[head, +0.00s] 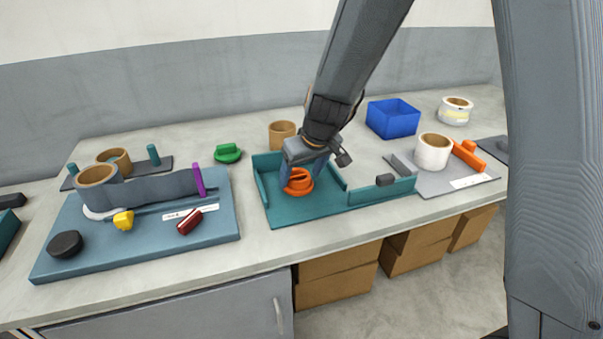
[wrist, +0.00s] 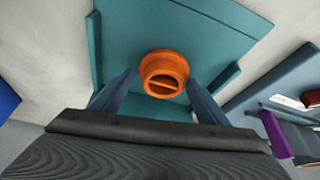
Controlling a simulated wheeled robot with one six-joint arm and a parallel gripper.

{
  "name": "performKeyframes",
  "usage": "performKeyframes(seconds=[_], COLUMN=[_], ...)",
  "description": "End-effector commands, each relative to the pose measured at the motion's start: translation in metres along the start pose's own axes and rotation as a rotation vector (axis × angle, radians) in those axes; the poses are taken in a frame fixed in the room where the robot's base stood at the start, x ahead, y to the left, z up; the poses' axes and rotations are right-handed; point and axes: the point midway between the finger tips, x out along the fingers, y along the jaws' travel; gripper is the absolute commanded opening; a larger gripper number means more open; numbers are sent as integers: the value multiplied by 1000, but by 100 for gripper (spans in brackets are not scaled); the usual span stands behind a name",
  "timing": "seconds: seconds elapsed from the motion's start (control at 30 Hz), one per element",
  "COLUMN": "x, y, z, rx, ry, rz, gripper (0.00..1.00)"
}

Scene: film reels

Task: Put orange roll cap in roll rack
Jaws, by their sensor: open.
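The orange roll cap (head: 298,186) sits on the floor of a teal tray (head: 313,208) with low walls, in the middle of the bench. In the wrist view the round cap (wrist: 164,66) shows a bar across its top. My gripper (head: 301,172) points down over the cap, partly hiding it in the head view. In the wrist view its open fingers (wrist: 160,77) stand on the left and right of the cap, with a gap visible on each side. No thing in view is labelled as the roll rack, so I cannot tell which it is.
A blue board (head: 150,250) with rolls, a yellow piece and a purple strip lies left. A green cap (head: 228,153) and tan roll (head: 282,134) stand behind. A blue box (head: 393,118) and grey mat (head: 450,186) with a white roll (head: 433,152) are right.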

Motion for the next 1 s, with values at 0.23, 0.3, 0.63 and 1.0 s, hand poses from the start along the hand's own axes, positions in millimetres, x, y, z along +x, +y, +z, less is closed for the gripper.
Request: performKeyframes(seconds=[0.23,0.3,0.63,1.0], x=[-32,-46,-101,-122], y=[0,1,0,0], z=[-2,-2,-1,0], rx=[-1,-1,1,3], ry=[4,5,3,-2], rz=[1,1,1,0], gripper=[69,69,69,69])
